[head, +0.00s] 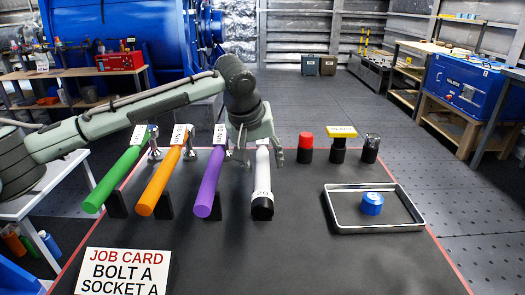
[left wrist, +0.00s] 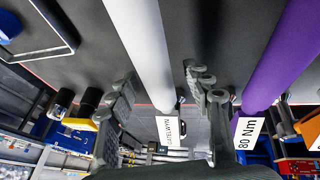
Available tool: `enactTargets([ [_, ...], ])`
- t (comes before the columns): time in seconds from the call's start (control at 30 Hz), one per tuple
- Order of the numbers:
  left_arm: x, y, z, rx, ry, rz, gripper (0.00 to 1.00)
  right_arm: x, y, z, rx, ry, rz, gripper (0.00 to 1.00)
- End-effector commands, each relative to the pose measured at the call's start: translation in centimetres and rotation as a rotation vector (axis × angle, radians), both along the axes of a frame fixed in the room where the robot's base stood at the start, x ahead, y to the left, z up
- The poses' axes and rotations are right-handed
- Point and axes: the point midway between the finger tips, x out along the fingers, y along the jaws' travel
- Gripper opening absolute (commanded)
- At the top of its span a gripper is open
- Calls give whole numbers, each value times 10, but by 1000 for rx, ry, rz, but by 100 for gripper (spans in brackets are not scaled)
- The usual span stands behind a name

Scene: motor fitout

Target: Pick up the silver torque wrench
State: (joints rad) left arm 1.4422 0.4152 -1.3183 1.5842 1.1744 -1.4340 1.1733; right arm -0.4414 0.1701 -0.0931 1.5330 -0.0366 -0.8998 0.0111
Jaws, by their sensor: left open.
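My left gripper (head: 258,157) is open at the far part of this wrench. Its fingers (left wrist: 160,95) stand on either side of the wrench, apart from it as far as I can see. The gripper partly hides the wrench's far end in the head view. My right gripper is not in view.
Purple (head: 208,185), orange (head: 160,183) and green (head: 118,180) wrenches lie to the left; the purple one is close to a finger. Red (head: 306,141), yellow-topped (head: 341,133) and silver (head: 371,142) sockets stand behind right. A tray (head: 378,228) holds a blue piece (head: 372,204). A job card (head: 122,272) stands in front.

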Motion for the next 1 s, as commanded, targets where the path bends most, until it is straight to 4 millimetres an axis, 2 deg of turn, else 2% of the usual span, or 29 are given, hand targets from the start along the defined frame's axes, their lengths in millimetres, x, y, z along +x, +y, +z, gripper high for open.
enactTargets([
  [0.13, 0, 0, 0, 0, 0, -1, 50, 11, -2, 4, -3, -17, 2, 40],
  [0.53, 0, 0, 0, 0, 0, -1, 1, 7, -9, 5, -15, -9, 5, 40],
  [1.0, 1, -1, 8, -2, -5, -1, 0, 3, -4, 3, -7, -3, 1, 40],
])
